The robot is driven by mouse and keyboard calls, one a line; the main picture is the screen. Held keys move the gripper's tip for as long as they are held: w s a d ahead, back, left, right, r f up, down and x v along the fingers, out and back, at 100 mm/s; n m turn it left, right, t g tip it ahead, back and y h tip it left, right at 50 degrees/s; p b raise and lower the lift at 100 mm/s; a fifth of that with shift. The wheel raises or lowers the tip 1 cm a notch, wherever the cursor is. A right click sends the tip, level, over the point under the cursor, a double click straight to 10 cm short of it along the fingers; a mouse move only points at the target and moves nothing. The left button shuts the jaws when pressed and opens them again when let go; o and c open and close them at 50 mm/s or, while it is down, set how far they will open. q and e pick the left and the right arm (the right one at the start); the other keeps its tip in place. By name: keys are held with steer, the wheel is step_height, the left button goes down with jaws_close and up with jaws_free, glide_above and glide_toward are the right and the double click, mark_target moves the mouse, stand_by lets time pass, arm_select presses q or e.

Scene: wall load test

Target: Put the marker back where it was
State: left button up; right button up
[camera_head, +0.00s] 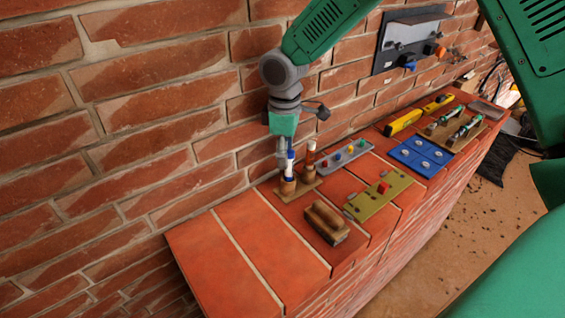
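A white marker with blue bands (290,165) stands upright at the left cup of a small wooden holder (299,190) on the brick ledge. A second, reddish-brown marker with a white band (310,154) stands in the right cup. My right gripper (284,158) points down right at the blue-banded marker, its grey fingers overlapping the marker's upper part in the view. The fingers are small and partly hidden, so I cannot tell whether they grip the marker or are only beside it. My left gripper is not in view.
A wooden eraser-like block (326,222) lies in front of the holder. The brick wall rises close behind. The ledge's left end (215,265) is clear.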

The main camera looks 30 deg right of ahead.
mark_target(285, 177)
steer(key=r, duration=0.2)
steer(key=d+r, duration=0.1)
steer(key=r, duration=0.5)
steer(key=shift+d, duration=0.2)
steer(key=shift+a+r, duration=0.15)
steer(key=shift+r, duration=0.15)
steer(key=shift+a+r, duration=0.25)
steer(key=shift+a, duration=0.2)
